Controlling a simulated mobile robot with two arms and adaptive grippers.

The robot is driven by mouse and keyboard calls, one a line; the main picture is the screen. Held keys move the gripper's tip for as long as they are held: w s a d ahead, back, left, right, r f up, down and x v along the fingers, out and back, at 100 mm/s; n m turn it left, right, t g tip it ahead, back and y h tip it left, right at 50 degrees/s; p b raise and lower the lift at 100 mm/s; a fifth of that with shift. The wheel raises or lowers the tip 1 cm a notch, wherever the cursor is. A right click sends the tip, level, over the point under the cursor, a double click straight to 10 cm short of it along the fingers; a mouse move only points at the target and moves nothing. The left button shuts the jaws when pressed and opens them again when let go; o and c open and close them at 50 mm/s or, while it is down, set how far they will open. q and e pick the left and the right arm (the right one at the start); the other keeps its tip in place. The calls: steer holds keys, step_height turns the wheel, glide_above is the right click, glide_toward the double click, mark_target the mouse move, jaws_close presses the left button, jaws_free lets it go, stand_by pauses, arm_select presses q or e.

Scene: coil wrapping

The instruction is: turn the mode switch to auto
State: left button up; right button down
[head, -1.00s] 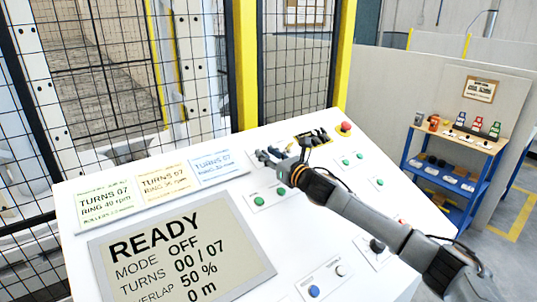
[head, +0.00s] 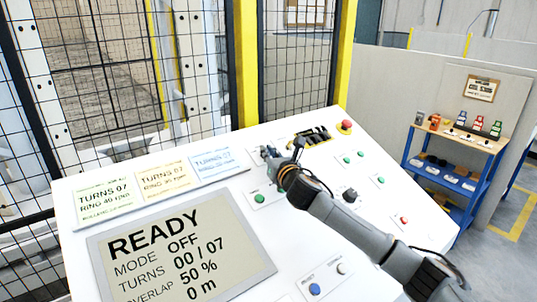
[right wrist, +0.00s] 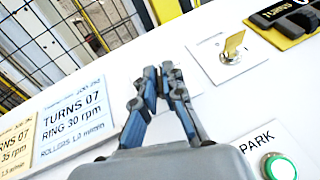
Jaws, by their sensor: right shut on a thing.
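My right gripper (head: 268,154) is at the top of the sloping white control panel (head: 225,245), above the green button. In the right wrist view its two fingers (right wrist: 160,82) are closed together on a small control, taken to be the mode switch. The fingers hide that switch almost wholly, so its pointer and label cannot be read. The panel display (head: 180,250) reads READY, MODE OFF, TURNS 00 / 07, 50 %, 0 m. My left gripper is not in view.
A key switch with a yellow key (right wrist: 233,46) stands right of the fingers. The green PARK button (right wrist: 280,168) is near. A red button (head: 345,126) and a black knob (head: 350,195) are further right. Recipe cards (head: 105,200) line the left. A mesh fence (head: 100,80) stands behind.

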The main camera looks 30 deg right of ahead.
steer(key=m+h, duration=0.1)
steer(key=m+g+h+p, duration=0.1)
steer(key=h, duration=0.1)
steer(key=m+h, duration=0.1)
steer(key=m, duration=0.1)
steer(key=shift+a+r+g+p, duration=0.15)
steer(key=shift+a+g+p, duration=0.15)
steer(key=shift+p, duration=0.1)
steer(key=shift+w+m+g+h+p, duration=0.1)
steer(key=shift+m+g+h+p, duration=0.8)
steer(key=shift+m+h, duration=0.7)
steer(key=shift+m, duration=0.3)
steer(key=c, duration=1.4)
jaws_free()
steer(key=shift+c, duration=0.2)
